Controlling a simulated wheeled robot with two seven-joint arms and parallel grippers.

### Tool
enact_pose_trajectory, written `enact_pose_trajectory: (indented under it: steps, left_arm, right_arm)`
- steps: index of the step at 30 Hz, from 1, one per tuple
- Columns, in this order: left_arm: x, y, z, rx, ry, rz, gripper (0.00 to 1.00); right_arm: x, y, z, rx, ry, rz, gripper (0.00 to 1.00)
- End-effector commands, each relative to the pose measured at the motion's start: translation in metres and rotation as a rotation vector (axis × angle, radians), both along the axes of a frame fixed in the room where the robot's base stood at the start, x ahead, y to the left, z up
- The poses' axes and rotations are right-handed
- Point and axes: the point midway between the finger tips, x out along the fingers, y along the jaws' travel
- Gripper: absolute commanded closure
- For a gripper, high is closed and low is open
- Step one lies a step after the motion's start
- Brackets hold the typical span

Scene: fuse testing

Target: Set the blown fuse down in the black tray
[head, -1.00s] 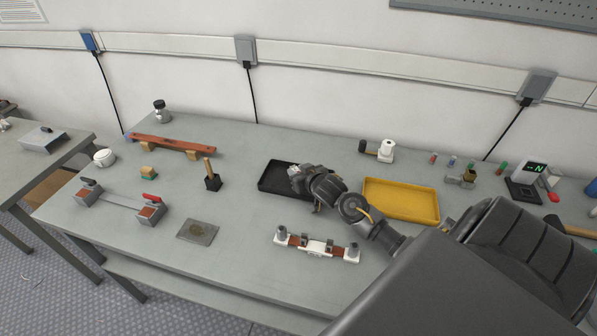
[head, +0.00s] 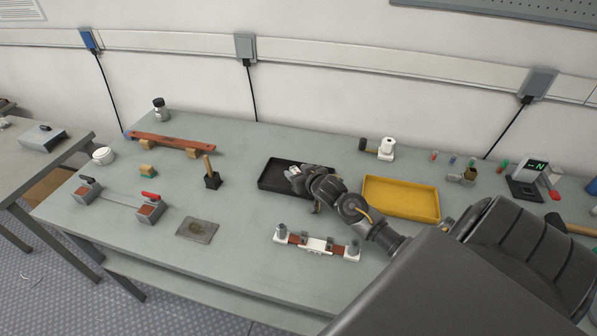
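The black tray (head: 268,183) lies on the workbench near the middle of the head view, its right part covered by my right gripper and wrist. My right gripper (head: 295,176) is over the right side of the tray, pointing left. A small whitish piece (head: 296,170) shows at its fingertips and may be the blown fuse. It is too small to tell whether the fingers hold it or it rests in the tray. My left gripper is out of view.
A yellow tray (head: 401,198) lies right of my wrist. A white-and-brown fuse holder (head: 317,245) sits in front. A wooden-handled tool in a black block (head: 211,175) stands left of the black tray. The bench between them is clear.

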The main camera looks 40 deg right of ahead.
Motion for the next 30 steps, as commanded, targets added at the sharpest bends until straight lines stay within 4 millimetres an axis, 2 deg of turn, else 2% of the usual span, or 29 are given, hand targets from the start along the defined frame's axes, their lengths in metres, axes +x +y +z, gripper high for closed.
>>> enact_pose_trajectory:
  steps: [11, 14, 24, 30]
  left_arm:
    - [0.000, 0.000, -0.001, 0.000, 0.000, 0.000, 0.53]
    - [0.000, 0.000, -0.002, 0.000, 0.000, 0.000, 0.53]
    - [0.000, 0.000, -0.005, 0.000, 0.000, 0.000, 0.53]
    - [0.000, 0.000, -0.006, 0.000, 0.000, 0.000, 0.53]
  right_arm:
    - [-0.005, 0.001, 0.001, 0.000, 0.002, 0.000, 0.48]
    - [-0.017, 0.004, 0.005, 0.001, 0.001, 0.001, 0.48]
    - [-0.076, 0.014, 0.031, 0.000, 0.001, 0.001, 0.48]
    - [-0.094, 0.017, 0.039, 0.000, 0.001, 0.000, 0.48]
